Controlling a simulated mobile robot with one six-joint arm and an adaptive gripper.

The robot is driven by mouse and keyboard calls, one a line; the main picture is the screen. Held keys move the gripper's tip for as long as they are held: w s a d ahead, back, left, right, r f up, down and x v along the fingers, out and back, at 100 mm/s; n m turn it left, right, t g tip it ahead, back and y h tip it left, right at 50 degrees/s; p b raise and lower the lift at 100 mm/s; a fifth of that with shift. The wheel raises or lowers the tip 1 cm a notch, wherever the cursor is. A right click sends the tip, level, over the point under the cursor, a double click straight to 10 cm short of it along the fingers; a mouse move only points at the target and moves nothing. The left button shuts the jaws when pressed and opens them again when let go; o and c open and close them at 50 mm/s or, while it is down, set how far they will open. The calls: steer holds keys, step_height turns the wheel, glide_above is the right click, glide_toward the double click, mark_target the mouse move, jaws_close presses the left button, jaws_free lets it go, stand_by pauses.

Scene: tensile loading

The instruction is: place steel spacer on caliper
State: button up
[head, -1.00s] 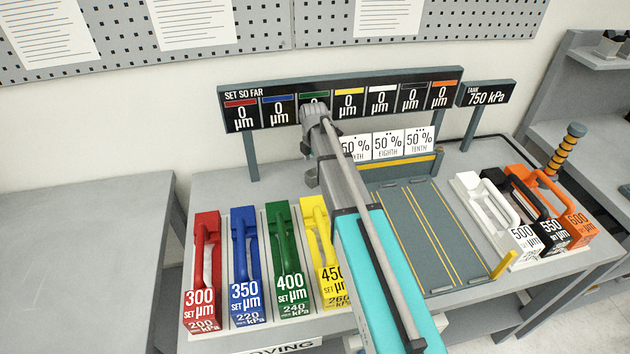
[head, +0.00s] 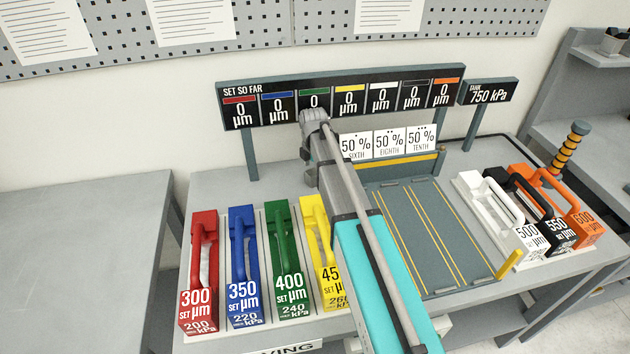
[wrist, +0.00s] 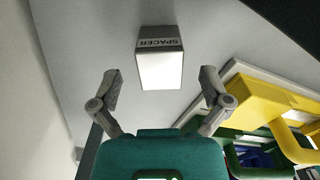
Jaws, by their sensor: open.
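In the wrist view a pale block marked SPACER (wrist: 161,68) stands on the grey bench top. Its bright face is towards the camera. My gripper (wrist: 161,90) is open, with one finger to the left and one to the right of the block's near end. I see no contact between the fingers and the block. In the head view my arm hides the spacer and the fingertips. I cannot pick out a caliper by any label in either view.
Red (head: 201,270), blue (head: 242,265), green (head: 287,260) and yellow (head: 320,250) handled blocks stand front left; the yellow one (wrist: 265,105) is right of my gripper in the wrist view. White, black and orange blocks (head: 575,215) stand right. A grey lined plate (head: 430,235) lies between.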

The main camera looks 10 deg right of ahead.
mark_target(313, 172)
steer(key=shift+f+b, duration=1.4)
steer(key=shift+f, duration=0.35)
jaws_close()
